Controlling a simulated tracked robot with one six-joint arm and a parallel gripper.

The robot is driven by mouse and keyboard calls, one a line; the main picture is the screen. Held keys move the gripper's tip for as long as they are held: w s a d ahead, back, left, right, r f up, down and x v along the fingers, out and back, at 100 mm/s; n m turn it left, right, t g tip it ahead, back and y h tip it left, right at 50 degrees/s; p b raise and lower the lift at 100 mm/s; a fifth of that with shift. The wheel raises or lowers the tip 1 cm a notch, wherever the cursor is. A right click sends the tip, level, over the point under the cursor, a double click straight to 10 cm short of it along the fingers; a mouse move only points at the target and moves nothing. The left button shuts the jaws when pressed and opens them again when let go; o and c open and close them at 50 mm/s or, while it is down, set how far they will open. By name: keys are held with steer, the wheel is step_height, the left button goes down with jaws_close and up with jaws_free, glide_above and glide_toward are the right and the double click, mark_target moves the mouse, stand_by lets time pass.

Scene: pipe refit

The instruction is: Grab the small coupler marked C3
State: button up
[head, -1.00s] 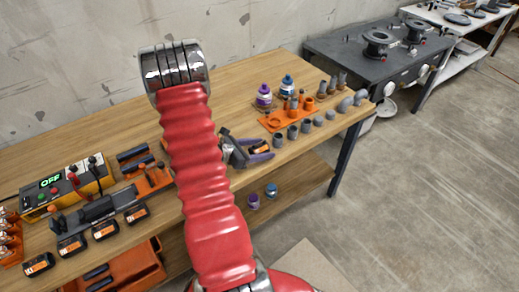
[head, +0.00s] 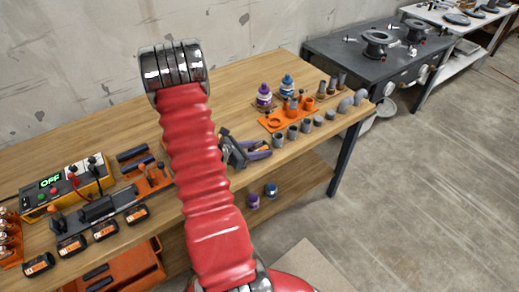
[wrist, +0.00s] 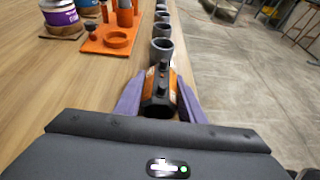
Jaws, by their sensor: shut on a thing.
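Several grey pipe couplers stand in a row along the table's front edge; the nearest coupler (head: 278,141) also shows in the wrist view (wrist: 162,50). No C3 marking is legible, so I cannot tell which one is C3. My gripper (head: 262,149) is low over the table, just left of the row. In the wrist view my gripper (wrist: 158,92) has its purple fingers on both sides of an orange-and-black block (wrist: 158,90), shut on it. The block looks like a battery pack. The nearest coupler stands just beyond it, apart from the fingers.
An orange holder (head: 272,121) sits behind the row, with a purple-labelled jar (head: 264,96) and a blue-labelled jar (head: 287,86) beyond. Several battery packs (head: 104,229) and a control box (head: 62,189) lie left. Bare wood lies behind my gripper. A dark bench (head: 380,65) stands right.

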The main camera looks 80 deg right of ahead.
mark_target(260, 145)
steer(key=shift+r, duration=5)
